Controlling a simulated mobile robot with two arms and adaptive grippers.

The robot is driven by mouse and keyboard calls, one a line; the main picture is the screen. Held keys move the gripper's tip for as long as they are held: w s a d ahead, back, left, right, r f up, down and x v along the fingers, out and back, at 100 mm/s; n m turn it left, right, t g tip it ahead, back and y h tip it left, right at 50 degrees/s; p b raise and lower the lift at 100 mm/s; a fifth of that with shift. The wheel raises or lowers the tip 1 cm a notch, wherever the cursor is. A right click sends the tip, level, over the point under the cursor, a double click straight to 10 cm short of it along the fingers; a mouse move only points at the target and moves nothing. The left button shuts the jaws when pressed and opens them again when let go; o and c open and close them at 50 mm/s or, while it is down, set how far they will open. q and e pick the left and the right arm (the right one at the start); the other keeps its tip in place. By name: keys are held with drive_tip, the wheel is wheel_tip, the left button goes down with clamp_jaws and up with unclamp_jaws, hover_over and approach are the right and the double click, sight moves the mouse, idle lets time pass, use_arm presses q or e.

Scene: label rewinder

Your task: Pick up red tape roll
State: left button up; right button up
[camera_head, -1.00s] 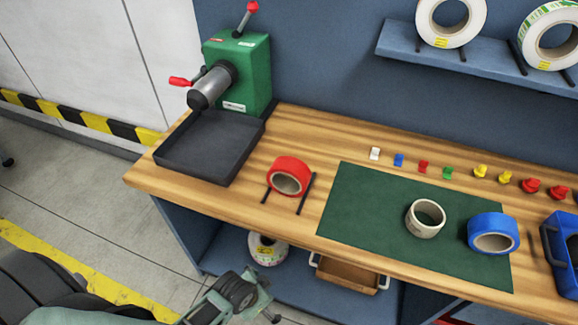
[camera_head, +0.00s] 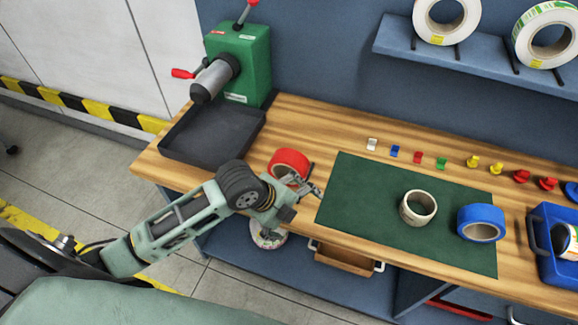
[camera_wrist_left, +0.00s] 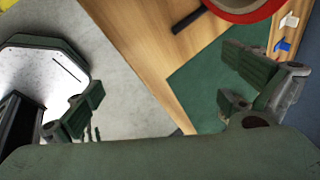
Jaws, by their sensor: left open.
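The red tape roll (camera_head: 287,163) stands on the wooden bench between the black tray and the green mat, partly hidden behind my left gripper. My left gripper (camera_head: 300,190) is at the bench's front edge, just in front of the roll. In the left wrist view its two fingers are wide apart with nothing between them. There the red tape roll (camera_wrist_left: 240,10) shows at the top edge, cut off, beyond the right finger. The left gripper (camera_wrist_left: 168,95) appears apart from the roll. My right gripper is not in view.
The green mat (camera_head: 365,210) holds a cream roll (camera_head: 418,207) and a blue tape roll (camera_head: 481,222). The green rewinder (camera_head: 240,60) stands behind the black tray (camera_head: 212,138). Small colored pieces line the bench's back. A blue bin (camera_head: 540,236) is at right.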

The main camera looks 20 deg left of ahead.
sight(281, 158)
use_arm(q)
drive_tip(key=w+a+r+m, duration=0.1)
drive_tip(key=m, duration=0.1)
drive_tip(key=w+a+r+m, duration=0.1)
drive_tip(key=w+m, duration=0.1)
drive_tip(key=w+a+r+m, duration=0.1)
drive_tip(key=shift+w+a+r+m, duration=0.15)
drive_tip(key=shift+w+r+m, duration=0.1)
drive_tip(key=shift+m, duration=0.15)
drive_tip(key=w+a+r+m, duration=0.1)
drive_tip(key=a+r+m, duration=0.1)
drive_tip(key=w+a+r+m, duration=0.1)
drive_tip(key=w+a+m, duration=0.1)
drive_tip(key=w+a+r+m, duration=0.1)
drive_tip(key=a+r+m, duration=0.1)
drive_tip(key=m, duration=0.1)
drive_tip(key=shift+w+a+r+p, duration=0.2)
drive_tip(key=shift+a+r+p, duration=0.05)
drive_tip(key=shift+r+p, duration=0.1)
drive_tip(key=p+x, duration=0.2)
drive_tip(key=x, duration=0.4)
drive_tip(key=shift+w+d+f, duration=0.15)
drive_tip(key=shift+w+d, duration=0.05)
drive_tip(key=shift+w, duration=0.1)
drive_tip(key=shift+w+d+f+p, duration=0.1)
drive_tip(key=shift+w+f+p, duration=0.15)
drive_tip(key=shift+f, duration=0.25)
drive_tip(key=c, duration=1.3)
